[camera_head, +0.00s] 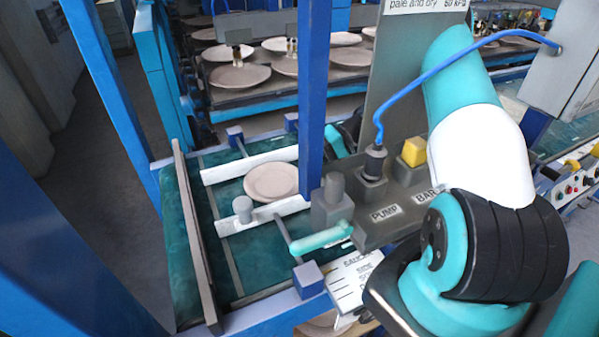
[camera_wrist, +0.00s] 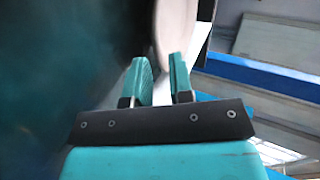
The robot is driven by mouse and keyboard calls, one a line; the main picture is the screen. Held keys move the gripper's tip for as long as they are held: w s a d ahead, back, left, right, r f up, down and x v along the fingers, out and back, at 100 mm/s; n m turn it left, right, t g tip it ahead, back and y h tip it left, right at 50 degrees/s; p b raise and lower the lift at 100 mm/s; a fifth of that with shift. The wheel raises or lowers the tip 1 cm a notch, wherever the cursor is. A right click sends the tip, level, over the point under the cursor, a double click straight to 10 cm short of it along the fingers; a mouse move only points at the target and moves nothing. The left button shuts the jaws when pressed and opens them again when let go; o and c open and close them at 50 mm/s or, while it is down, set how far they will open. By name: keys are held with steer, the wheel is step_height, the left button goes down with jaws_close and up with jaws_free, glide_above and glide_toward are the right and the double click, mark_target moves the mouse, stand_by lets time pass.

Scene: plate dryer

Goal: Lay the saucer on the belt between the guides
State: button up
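The saucer (camera_head: 272,182) is a pale round dish lying on the green belt (camera_head: 258,262), between the two white guides. The far guide (camera_head: 250,163) is behind it; the near guide (camera_head: 282,208) runs close along its front edge. In the wrist view my gripper (camera_wrist: 162,66) has its two teal fingers apart, with a visible gap. The pale saucer (camera_wrist: 177,25) shows just beyond the fingertips, partly behind the right finger. I cannot tell whether they touch. In the head view the fingertips are hidden behind the blue post and the pump.
A blue post (camera_head: 314,95) stands right of the saucer. A long rail (camera_head: 192,235) edges the belt at left. Several plates stand on the rack (camera_head: 240,95) behind.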

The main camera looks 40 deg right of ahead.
steer(key=v, duration=0.8)
steer(key=shift+b, duration=0.35)
steer(key=shift+r, duration=0.1)
